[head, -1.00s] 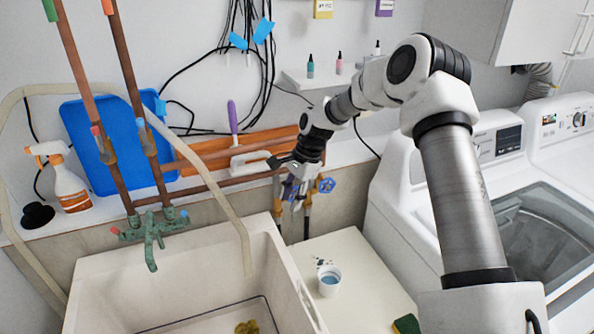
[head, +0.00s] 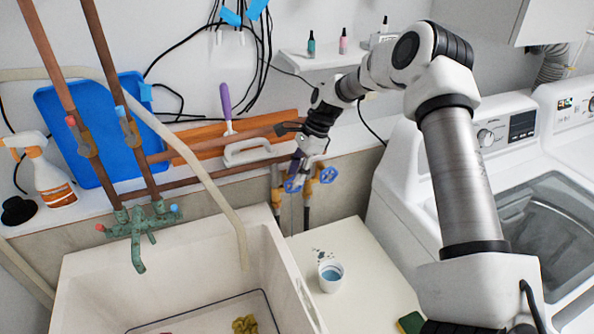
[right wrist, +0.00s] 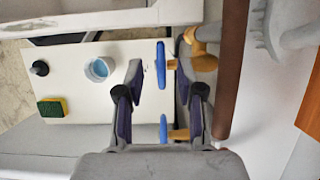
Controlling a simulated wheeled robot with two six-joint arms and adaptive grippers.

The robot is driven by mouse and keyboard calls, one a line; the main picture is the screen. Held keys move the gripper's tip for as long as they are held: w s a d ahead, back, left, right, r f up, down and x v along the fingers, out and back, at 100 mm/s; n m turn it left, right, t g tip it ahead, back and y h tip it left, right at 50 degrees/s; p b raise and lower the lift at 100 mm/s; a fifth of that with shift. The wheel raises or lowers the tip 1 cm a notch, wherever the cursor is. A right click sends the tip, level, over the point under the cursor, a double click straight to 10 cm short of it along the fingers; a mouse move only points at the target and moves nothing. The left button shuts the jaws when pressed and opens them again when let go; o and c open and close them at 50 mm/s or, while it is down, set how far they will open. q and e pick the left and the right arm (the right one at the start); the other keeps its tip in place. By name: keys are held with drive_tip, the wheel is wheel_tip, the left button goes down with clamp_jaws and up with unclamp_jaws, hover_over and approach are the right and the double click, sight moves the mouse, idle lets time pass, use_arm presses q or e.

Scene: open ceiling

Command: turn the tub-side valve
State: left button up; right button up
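Two valves with blue handles stand side by side on brass bodies below the copper pipes. The tub-side valve (head: 292,186) is the left one in the head view, partly hidden by my right gripper (head: 297,176). In the right wrist view its handle (right wrist: 161,65) appears edge-on between the two spread fingertips of my right gripper (right wrist: 159,70), with a visible gap on each side. The other valve (head: 329,175) is just to the right, and its handle (right wrist: 163,128) shows lower in the right wrist view. My left gripper is not in view.
The white tub (head: 85,262) with its green faucet (head: 137,235) is at the left. A cup of blue liquid (head: 331,275) and a sponge (head: 409,322) are on a white top. Copper pipes (head: 215,178) run close behind the gripper. Washing machines (head: 400,190) stand to the right.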

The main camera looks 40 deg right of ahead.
drive_tip(key=shift+s+a+r, duration=0.1)
drive_tip(key=shift+a, duration=0.05)
drive_tip(key=c, duration=0.5)
clamp_jaws()
drive_tip(key=shift+f, duration=0.2)
